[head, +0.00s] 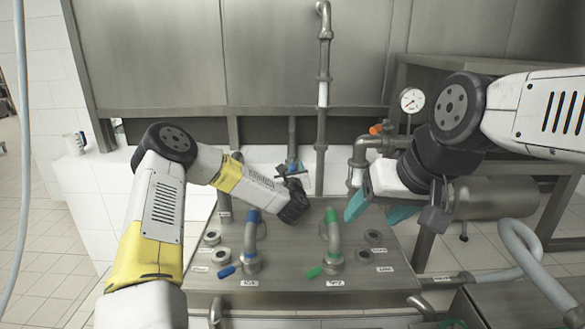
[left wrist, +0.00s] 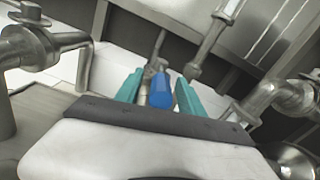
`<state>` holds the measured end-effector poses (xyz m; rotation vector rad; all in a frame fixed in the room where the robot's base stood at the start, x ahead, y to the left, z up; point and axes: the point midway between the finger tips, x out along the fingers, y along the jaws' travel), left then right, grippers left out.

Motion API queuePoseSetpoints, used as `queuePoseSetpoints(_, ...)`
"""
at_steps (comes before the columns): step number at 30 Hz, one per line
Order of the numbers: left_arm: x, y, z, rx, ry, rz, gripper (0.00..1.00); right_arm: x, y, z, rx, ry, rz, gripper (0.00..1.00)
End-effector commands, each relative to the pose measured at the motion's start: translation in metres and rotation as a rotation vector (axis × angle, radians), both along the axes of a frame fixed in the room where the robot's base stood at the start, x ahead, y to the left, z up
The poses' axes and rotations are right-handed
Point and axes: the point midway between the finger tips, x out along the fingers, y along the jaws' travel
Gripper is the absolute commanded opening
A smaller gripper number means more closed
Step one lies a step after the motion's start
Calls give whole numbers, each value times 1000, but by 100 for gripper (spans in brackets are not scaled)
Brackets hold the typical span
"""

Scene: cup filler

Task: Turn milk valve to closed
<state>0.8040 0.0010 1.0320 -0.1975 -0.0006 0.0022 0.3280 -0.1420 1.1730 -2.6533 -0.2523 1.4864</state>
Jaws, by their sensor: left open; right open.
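A blue valve handle (left wrist: 160,92) on a steel pipe sits between the two teal fingers of my left gripper (left wrist: 158,84) in the left wrist view. The fingers stand apart on either side of it; I cannot tell whether they touch it. In the head view my left gripper (head: 290,173) is at the pipe behind the steel counter, and the handle is mostly hidden. My right gripper (head: 379,211) is open and empty above the counter's right side. No label names the milk valve legibly.
An orange handle (head: 376,128) and a gauge (head: 412,100) are at the right.

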Motion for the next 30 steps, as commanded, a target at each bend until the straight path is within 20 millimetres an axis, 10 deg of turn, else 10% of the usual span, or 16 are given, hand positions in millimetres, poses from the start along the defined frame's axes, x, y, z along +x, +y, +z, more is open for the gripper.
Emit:
queuePoseSetpoints(13, 15, -1, 0, 1, 1, -2, 46, 0, 0, 0, 0, 0, 0, 65)
queuePoseSetpoints(20, 15, -1, 0, 1, 1, -2, 1, 0, 0, 0, 0, 0, 0, 65)
queuePoseSetpoints(30, 15, 0, 0, 1, 1, -1, 0, 0, 0, 0, 0, 0, 0, 65)
